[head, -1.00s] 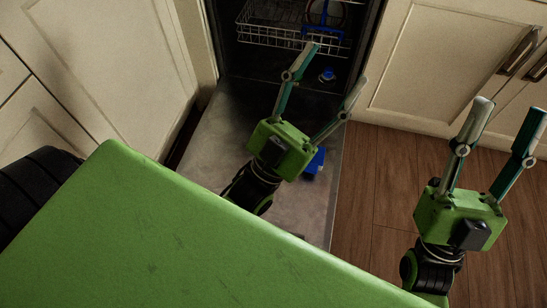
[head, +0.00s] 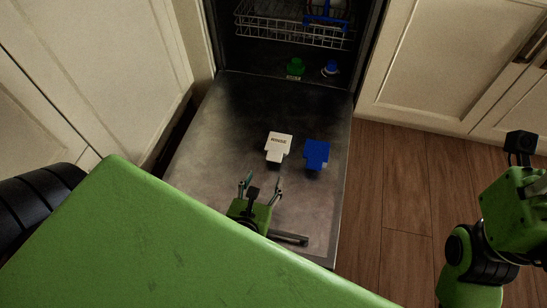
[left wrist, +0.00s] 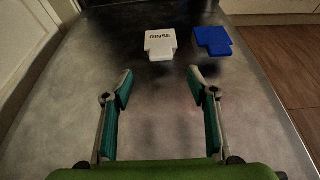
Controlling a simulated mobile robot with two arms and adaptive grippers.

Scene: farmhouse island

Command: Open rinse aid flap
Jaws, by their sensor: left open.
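The white flap marked RINSE (head: 278,147) lies on the inner face of the lowered dishwasher door (head: 215,135). It looks closed, lying flat. It also shows at the top middle of the left wrist view (left wrist: 161,43), with its narrow tab toward me. My left gripper (head: 261,184) is open and empty, low over the door on the near side of the flap and apart from it. In the left wrist view its fingers (left wrist: 160,71) are spread, with the flap beyond and between them. My right gripper's body (head: 515,205) is at the right edge; its fingers cannot be made out.
A blue flap (head: 316,154) sits just right of the white one. A green cap (head: 295,67) and a blue cap (head: 331,69) stand inside the tub, below a wire rack (head: 290,36). Cabinets flank the door; wooden floor (head: 400,190) is clear at right.

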